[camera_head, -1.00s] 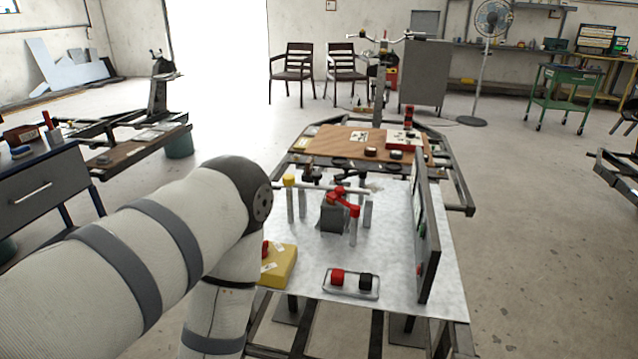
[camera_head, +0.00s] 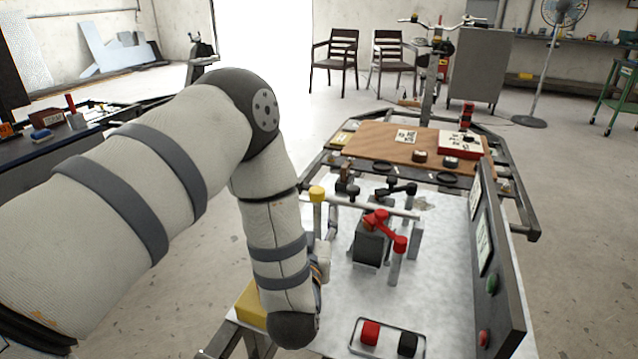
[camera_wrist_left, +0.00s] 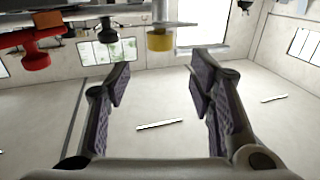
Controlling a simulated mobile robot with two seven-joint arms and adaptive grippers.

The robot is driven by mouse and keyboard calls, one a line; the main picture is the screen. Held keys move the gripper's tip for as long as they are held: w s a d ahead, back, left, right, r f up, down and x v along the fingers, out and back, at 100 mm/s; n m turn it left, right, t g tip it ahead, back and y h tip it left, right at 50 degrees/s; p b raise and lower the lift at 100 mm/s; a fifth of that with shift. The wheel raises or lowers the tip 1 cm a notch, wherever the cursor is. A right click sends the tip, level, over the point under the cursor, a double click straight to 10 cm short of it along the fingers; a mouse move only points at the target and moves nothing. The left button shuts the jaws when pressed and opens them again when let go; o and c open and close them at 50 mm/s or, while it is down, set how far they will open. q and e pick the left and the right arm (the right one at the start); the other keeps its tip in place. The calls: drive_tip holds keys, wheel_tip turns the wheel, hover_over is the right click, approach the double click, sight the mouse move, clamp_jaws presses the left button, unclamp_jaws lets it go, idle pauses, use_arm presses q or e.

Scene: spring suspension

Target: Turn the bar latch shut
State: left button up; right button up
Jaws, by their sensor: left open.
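In the head view a pale horizontal bar (camera_head: 372,205) runs across the metal bench top, from beside a yellow-capped post (camera_head: 317,195) to the right. In front of it a red lever (camera_head: 386,229) sits at a dark grey block (camera_head: 370,246). I cannot tell for certain which part is the latch. My left forearm hangs just left of these parts and hides most of its gripper. In the left wrist view, the left gripper (camera_wrist_left: 160,80) is open and empty. The yellow cap (camera_wrist_left: 159,40) and red knob (camera_wrist_left: 36,58) appear upside down beyond its fingers, apart from them.
An upright dark panel (camera_head: 497,262) bounds the right side. A tray (camera_head: 387,346) with red and black knobs lies at the front. A yellow block (camera_head: 250,303) is partly behind my forearm. Black levers (camera_head: 400,189) stand behind the bar, before a brown board (camera_head: 385,143).

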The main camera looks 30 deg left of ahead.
sight(316, 194)
use_arm(q)
drive_tip(key=x, duration=1)
drive_tip(key=shift+w+b, duration=0.1)
drive_tip(key=shift+b, duration=0.3)
clamp_jaws()
